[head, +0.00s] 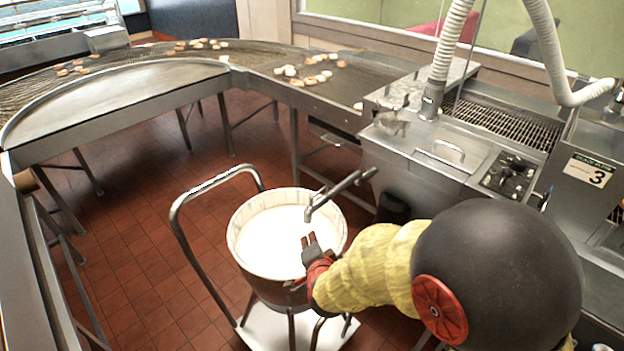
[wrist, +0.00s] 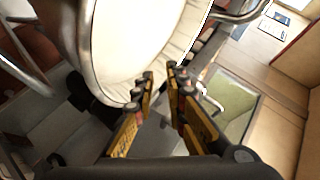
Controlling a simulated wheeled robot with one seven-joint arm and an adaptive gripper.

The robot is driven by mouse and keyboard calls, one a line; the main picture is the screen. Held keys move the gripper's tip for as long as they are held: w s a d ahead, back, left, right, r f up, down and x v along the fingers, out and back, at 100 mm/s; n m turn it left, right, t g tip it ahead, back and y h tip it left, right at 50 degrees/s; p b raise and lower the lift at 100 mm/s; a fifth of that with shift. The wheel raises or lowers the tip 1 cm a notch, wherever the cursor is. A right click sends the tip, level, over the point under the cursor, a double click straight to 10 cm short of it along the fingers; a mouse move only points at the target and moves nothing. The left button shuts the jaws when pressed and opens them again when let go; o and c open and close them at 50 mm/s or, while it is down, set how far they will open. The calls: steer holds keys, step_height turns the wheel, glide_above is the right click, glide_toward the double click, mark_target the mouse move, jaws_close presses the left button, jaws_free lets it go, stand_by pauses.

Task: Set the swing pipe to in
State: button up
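The swing pipe (head: 340,190) is a grey metal tube that comes out from the glazing machine. My gripper (head: 308,241) is just below and in front of the spout, over the bucket's near right rim, apart from the pipe as far as I can tell. In the wrist view my gripper (wrist: 160,72) has a narrow gap between its fingertips with nothing held. The bucket's pale inside (wrist: 135,40) fills the top middle there.
The bucket stands on a wheeled cart with a bent tube handle (head: 190,190) at its left. The glazing machine (head: 415,160) stands behind and right, with a white hose (head: 445,50) above. A curved conveyor (head: 110,90) carries doughnuts. Red tiled floor (head: 150,260) is free left of the cart.

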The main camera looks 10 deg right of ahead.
mark_target(335, 191)
steer(key=w+d+r+m+t+h, duration=0.3)
steer(key=w+r+m+t, duration=0.15)
steer(key=r, duration=0.55)
steer(key=f+b+x, duration=0.1)
steer(key=x, duration=1)
steer(key=shift+w+m+g+y+b, duration=0.2)
steer(key=shift+m+g+y+b, duration=0.15)
steer(key=shift+m+b, duration=0.1)
steer(key=shift+d+f, duration=0.1)
steer(key=shift+f, duration=0.05)
steer(key=shift+c, duration=0.4)
jaws_close()
steer(key=shift+f, duration=0.1)
steer(key=shift+s+d, duration=0.1)
steer(key=shift+s, duration=0.1)
